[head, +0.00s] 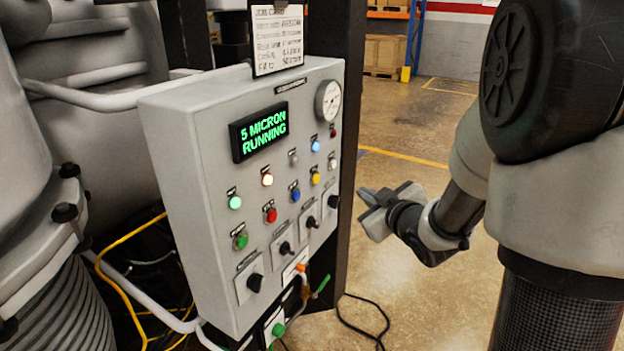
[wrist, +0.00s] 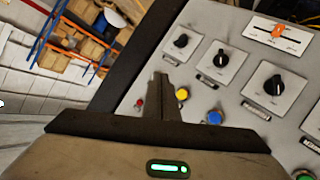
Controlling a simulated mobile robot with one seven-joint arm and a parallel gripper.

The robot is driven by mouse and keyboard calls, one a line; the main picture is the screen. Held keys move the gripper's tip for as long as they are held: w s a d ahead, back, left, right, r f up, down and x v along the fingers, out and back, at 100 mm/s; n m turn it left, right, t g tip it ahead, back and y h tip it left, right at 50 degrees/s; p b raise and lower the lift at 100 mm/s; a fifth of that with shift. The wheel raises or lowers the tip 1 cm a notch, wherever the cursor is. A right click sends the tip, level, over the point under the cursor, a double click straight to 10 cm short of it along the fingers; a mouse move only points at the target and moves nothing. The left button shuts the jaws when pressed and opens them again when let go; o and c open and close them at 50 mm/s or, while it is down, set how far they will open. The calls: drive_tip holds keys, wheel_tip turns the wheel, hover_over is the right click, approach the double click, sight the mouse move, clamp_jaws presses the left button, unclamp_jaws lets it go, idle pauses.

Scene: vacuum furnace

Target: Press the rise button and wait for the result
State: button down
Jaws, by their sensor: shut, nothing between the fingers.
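A grey control panel (head: 190,150) stands left of centre in the head view, with several coloured buttons and lamps. They include a green button (head: 240,240), a red button (head: 270,214), a blue button (head: 295,194) and a yellow button (head: 315,177). Their labels are too small to read, so I cannot tell which is the rise button. The display (head: 263,131) reads "5 MICRON RUNNING" in green. My gripper (head: 364,193) is shut and empty, just right of the panel. In the wrist view its fingertips (wrist: 164,82) appear beside the yellow button (wrist: 182,93); contact cannot be told.
Several black rotary knobs (head: 254,283) line the panel's lower part, and a round gauge (head: 328,100) sits at its upper right. Yellow cable (head: 113,285) and pipes lie at left. The floor (head: 400,300) right of the panel is mostly clear, apart from a black cable.

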sight(317, 179)
idle(0.3)
drive_tip(key=w+a+b, duration=0.1)
drive_tip(key=w+a, duration=0.4)
drive_tip(key=a, duration=0.2)
drive_tip(key=shift+b, duration=0.3)
drive_tip(key=shift+w, duration=0.1)
idle(1.8)
drive_tip(key=shift+w+a+b, duration=0.25)
drive_tip(key=shift+a+b, duration=0.1)
drive_tip(key=shift+b, duration=0.1)
drive_tip(key=shift+w+a+b, duration=0.2)
drive_tip(key=shift+a+b, duration=0.1)
drive_tip(key=shift+b, duration=0.05)
idle(0.5)
idle(0.3)
drive_tip(key=shift+s+d, duration=0.45)
drive_tip(key=shift+d, duration=0.2)
